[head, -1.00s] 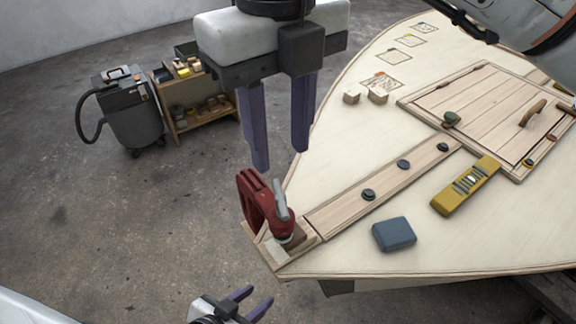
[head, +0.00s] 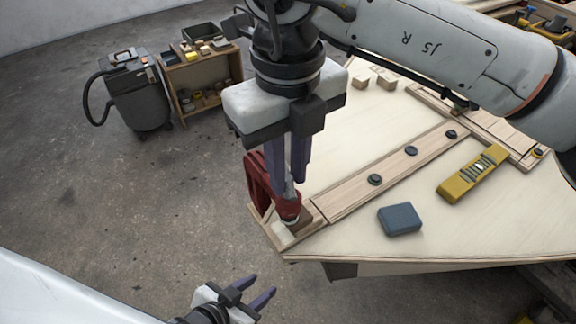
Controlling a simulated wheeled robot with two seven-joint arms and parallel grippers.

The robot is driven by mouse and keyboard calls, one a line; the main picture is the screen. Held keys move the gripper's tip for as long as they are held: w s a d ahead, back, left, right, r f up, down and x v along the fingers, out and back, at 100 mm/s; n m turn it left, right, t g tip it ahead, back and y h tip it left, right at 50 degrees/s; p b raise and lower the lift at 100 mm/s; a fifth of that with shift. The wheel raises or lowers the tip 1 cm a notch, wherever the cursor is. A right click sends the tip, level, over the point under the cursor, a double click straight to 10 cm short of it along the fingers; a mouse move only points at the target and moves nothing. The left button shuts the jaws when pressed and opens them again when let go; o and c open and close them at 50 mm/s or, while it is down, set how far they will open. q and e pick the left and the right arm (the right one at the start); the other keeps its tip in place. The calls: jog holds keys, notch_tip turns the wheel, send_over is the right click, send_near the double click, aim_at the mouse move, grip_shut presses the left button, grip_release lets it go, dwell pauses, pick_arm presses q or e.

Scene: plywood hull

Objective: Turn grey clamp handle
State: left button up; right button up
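A red clamp (head: 257,185) sits on the near left corner of the plywood hull panel (head: 340,235). Its grey handle (head: 289,189) stands steeply tilted at the clamp's right side, its upper part hidden by the fingers. My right gripper (head: 288,178) points down from above, with its purple fingers close together on either side of the handle's upper part; it looks shut on it. My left gripper (head: 262,288) is low in the picture, over the floor, its fingers apart and empty.
A blue-grey block (head: 400,219) and a yellow level (head: 472,174) lie on the panel, right of a wooden strip with black knobs (head: 411,151). A vacuum (head: 137,92) and a small shelf (head: 200,78) stand on the floor behind.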

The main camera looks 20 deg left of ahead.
grip_shut()
pick_arm(q)
jog(key=shift+s+f, duration=0.2)
jog(key=shift+s, duration=0.05)
jog(key=shift+f, duration=0.1)
jog(key=shift+s+f, duration=0.1)
pick_arm(e)
jog(key=shift+n, duration=0.3)
